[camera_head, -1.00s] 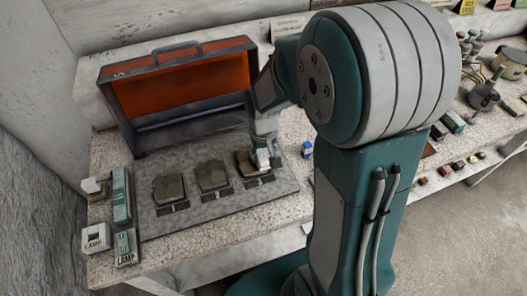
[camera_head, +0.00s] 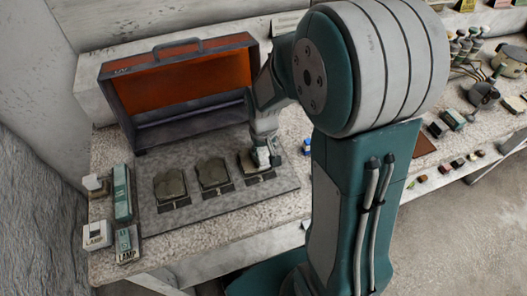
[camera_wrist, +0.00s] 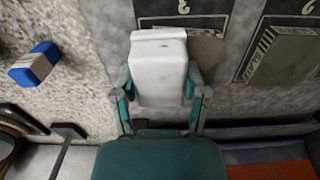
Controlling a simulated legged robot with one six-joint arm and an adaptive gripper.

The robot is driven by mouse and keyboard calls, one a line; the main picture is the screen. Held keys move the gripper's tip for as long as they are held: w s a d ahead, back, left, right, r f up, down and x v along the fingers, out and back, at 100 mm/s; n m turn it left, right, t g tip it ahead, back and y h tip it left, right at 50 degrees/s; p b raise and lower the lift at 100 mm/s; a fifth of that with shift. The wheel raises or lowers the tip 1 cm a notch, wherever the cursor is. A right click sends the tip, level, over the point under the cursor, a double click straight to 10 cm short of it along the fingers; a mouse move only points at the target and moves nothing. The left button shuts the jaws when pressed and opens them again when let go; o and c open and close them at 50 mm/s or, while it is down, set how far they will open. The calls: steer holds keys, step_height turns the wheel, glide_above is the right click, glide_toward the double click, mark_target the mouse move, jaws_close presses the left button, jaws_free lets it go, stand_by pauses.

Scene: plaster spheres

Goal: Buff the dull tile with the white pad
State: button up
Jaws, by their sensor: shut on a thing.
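My gripper (camera_head: 264,150) is shut on the white pad (camera_wrist: 160,70), with a finger on each side of it in the wrist view. The pad is at the rightmost of three grey-brown tiles (camera_head: 247,165) and hides much of it; a strip of that tile (camera_wrist: 207,48) shows beside the pad in the wrist view. I cannot tell whether pad and tile touch. The middle tile (camera_head: 213,174) and left tile (camera_head: 170,184) lie uncovered on the grey board (camera_head: 235,198). Which tile is dull is unclear.
An open case with an orange inside (camera_head: 185,85) stands behind the board. Teal and white lamp boxes (camera_head: 122,192) are at the left. A small blue-and-white block (camera_head: 307,146) lies right of the board, also in the wrist view (camera_wrist: 35,65). The board's front strip is clear.

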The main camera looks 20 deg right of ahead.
steer(key=shift+w+d, duration=0.15)
steer(key=shift+w, duration=0.65)
steer(key=shift+s+f, duration=0.1)
steer(key=shift+s, duration=1.75)
steer(key=shift+w, duration=1.9)
steer(key=shift+s, duration=0.2)
steer(key=shift+s, duration=1.7)
steer(key=shift+w, duration=0.15)
